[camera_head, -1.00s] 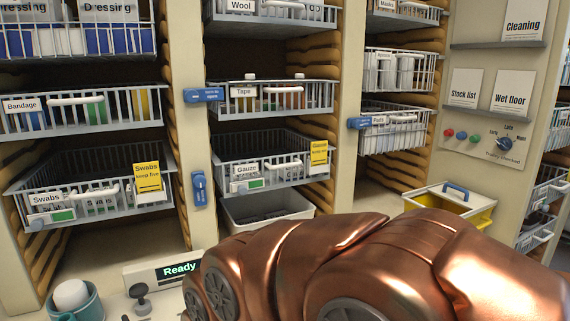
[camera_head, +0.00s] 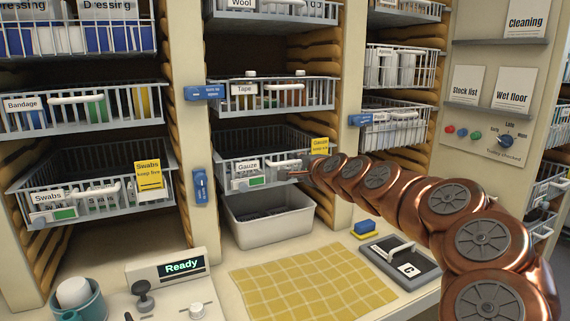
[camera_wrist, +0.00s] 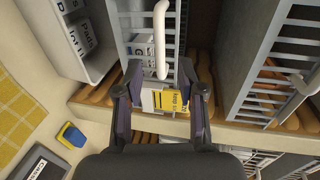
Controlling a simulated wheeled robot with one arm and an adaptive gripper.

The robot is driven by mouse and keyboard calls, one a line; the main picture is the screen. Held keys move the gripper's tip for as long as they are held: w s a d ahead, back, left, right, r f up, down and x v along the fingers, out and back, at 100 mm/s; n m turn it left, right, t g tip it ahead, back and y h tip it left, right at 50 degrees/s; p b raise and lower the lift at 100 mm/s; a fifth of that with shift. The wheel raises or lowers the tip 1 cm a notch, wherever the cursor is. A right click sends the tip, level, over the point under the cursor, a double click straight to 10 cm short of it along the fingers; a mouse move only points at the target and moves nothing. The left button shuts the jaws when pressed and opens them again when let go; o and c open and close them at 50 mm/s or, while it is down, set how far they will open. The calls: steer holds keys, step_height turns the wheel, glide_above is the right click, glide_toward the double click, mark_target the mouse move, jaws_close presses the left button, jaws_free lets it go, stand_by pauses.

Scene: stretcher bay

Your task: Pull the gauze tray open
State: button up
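The gauze tray (camera_head: 226,184) is a grey wire basket with a "Gauze" label, in the middle column below the "Tape" tray. A yellow tag (camera_head: 319,147) stands at its right front corner. My gripper (camera_head: 294,169) is at the right part of its front, covering much of its white handle there. In the wrist view, the handle (camera_wrist: 161,38) runs lengthwise ahead, and its near end lies between the fingertips. My gripper (camera_wrist: 160,82) is open there, with the fingers apart on either side. I cannot tell whether either finger touches the handle.
A blue latch (camera_head: 200,187) stands upright on the post left of the gauze tray. A white bin (camera_head: 268,231) sits below it. The Tape tray (camera_head: 262,105) is close above. The counter in front holds a yellow checked cloth (camera_head: 310,284) and a sponge (camera_head: 364,229).

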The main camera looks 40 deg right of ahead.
mark_target(286, 163)
steer(key=shift+p+x, duration=1.15)
steer(key=shift+x, duration=2.65)
steer(key=shift+a, duration=0.1)
jaws_close()
